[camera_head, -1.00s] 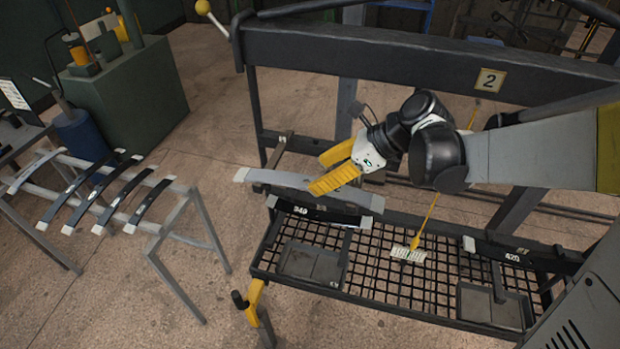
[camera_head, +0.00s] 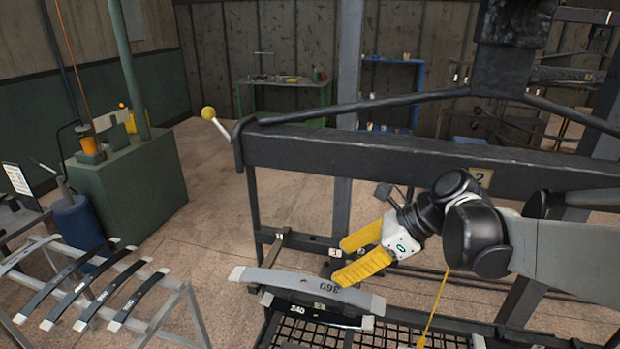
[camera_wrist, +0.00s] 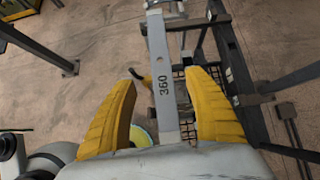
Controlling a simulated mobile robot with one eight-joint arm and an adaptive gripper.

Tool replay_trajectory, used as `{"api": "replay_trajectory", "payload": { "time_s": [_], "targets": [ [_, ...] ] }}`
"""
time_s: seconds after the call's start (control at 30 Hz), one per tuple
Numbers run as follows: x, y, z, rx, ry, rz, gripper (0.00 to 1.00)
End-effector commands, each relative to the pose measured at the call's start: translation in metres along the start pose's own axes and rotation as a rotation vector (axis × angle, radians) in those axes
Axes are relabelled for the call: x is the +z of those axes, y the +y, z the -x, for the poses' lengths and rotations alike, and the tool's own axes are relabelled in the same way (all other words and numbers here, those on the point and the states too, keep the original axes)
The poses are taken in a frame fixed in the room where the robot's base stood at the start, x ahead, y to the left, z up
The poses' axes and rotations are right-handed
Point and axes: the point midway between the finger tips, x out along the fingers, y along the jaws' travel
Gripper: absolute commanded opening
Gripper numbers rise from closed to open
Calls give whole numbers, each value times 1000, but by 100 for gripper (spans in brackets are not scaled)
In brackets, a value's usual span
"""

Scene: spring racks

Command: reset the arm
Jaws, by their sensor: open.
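My gripper (camera_head: 362,256) has two yellow fingers, spread apart with nothing between them. It is just above and behind a grey curved leaf spring marked 360 (camera_head: 290,283), near its right half. The wrist view also shows my gripper (camera_wrist: 163,95) open, with the grey spring (camera_wrist: 160,60) running lengthwise between the fingers in the picture. I cannot tell the exact gap between fingers and spring. The grey spring rests above a black spring marked 240 (camera_head: 335,316) on the rack. My arm reaches in from the right.
A dark rack beam (camera_head: 400,163) crosses behind my gripper, with a yellow-knobbed lever (camera_head: 209,114) at its left end. A rack with several dark springs (camera_head: 95,290) stands at the left. A green cabinet (camera_head: 125,190) stands behind it.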

Motion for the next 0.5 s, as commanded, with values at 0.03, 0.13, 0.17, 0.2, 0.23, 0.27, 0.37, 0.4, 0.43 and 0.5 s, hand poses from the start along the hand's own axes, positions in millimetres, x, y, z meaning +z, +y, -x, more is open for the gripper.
{"api": "replay_trajectory", "payload": {
  "time_s": [0.03,0.13,0.17,0.2,0.23,0.27,0.37,0.4,0.43,0.5],
  "targets": [
    [-1,6,1,-9,20,51,61],
    [-9,23,7,-47,108,271,61],
    [-13,30,10,-59,146,364,61],
    [-19,40,15,-71,204,503,61],
    [-25,47,18,-77,253,615,61],
    [-31,53,22,-79,303,729,61],
    [-49,71,35,-62,458,1081,61],
    [-56,76,40,-47,515,1205,61],
    [-61,80,43,-34,555,1291,61],
    [-70,87,50,1,642,1478,61]
  ]
}}
